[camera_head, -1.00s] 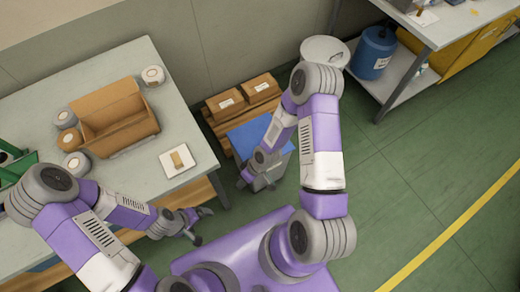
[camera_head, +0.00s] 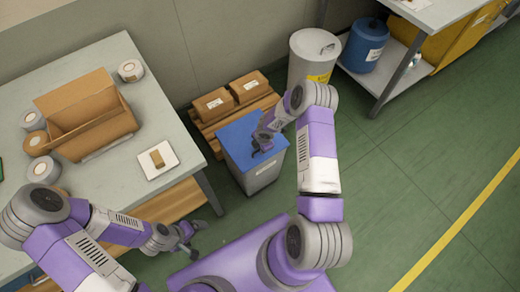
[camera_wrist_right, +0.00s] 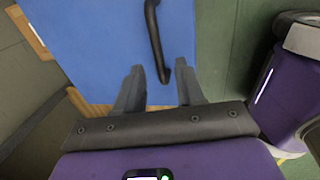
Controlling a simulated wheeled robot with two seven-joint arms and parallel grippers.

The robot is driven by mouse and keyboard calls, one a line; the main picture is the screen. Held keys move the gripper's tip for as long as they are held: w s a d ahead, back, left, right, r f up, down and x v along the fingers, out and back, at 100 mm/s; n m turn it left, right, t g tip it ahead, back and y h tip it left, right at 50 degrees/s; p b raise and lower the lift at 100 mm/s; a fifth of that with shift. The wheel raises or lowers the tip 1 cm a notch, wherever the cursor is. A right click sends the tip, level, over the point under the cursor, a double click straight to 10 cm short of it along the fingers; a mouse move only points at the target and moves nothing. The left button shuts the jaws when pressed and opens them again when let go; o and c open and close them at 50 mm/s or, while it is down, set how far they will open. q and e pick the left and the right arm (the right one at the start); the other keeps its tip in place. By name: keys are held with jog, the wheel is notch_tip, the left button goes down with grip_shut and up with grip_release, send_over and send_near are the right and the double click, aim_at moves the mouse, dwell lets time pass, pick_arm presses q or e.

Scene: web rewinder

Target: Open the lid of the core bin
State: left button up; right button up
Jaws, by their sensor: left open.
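The core bin is a grey box (camera_head: 262,178) with a flat blue lid (camera_head: 237,137), standing on the floor right of the table; the lid is shut. In the right wrist view the blue lid (camera_wrist_right: 95,45) carries a black bar handle (camera_wrist_right: 155,40). My right gripper (camera_head: 262,146) is over the lid's right part. Its fingers (camera_wrist_right: 158,85) are apart, with the handle's near end between them in the picture; I cannot tell whether they touch it. My left gripper (camera_head: 190,238) is open and empty beside the table's right end, low in the picture.
The table (camera_head: 95,190) holds an open cardboard box (camera_head: 95,135), several rolls and a white pad (camera_head: 158,166). Behind the bin, two cartons (camera_head: 232,97) sit on a pallet. A grey drum (camera_head: 312,62) stands behind my right arm. Green floor at right is clear.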

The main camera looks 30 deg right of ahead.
jog(key=shift+w+f, duration=0.15)
jog(key=shift+f, duration=0.65)
grip_shut()
